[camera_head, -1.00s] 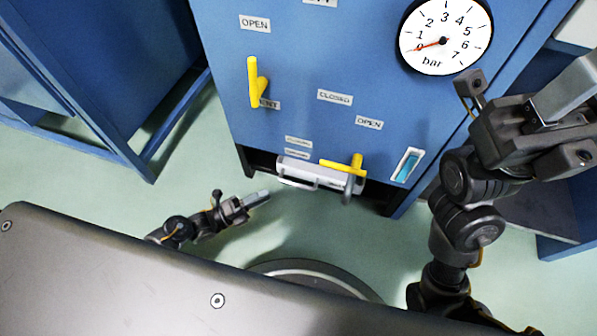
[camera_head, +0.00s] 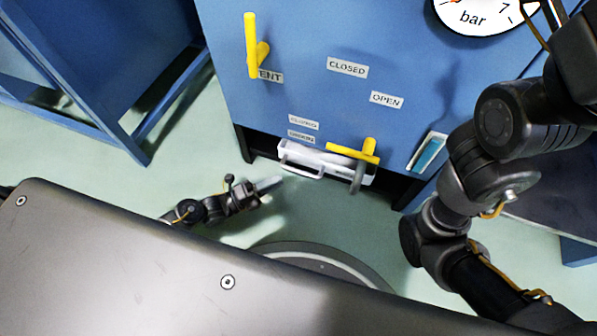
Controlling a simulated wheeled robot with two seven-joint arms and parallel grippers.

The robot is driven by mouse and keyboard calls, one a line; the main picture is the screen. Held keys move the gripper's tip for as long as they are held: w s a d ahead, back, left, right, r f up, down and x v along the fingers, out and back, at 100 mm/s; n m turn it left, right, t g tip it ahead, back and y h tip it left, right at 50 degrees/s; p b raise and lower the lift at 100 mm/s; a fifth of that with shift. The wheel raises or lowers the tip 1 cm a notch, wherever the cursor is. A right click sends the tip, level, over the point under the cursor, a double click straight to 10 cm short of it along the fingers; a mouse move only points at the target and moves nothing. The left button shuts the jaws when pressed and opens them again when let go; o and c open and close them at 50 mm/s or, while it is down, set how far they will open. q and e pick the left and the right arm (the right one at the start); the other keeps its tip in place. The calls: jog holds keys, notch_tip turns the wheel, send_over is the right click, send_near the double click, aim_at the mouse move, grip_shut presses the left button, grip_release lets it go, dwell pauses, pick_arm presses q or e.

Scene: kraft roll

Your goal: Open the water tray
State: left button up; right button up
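The water tray (camera_head: 322,161) is a light grey drawer with a bar handle (camera_head: 301,168) on its front, low in the blue cabinet's base. It looks closed, flush under the panel. My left gripper (camera_head: 268,184) is low over the floor, just left of the tray handle and apart from it. Its finger points toward the tray; I cannot tell how far its fingers are apart. My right arm (camera_head: 490,185) rises along the right side, and its gripper is outside the picture.
The blue cabinet (camera_head: 300,95) carries a yellow vent handle (camera_head: 252,50), a second yellow handle (camera_head: 366,151) with a grey pipe above the tray's right end, a blue sight glass (camera_head: 428,153) and a gauge (camera_head: 480,12). A blue frame (camera_head: 130,140) stands left. Green floor (camera_head: 100,160) lies between.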

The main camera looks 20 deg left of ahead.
aim_at(299, 171)
pick_arm(q)
jog(key=b+x, duration=0.2)
jog(key=x, duration=0.6)
jog(key=shift+w+d, duration=0.15)
grip_shut()
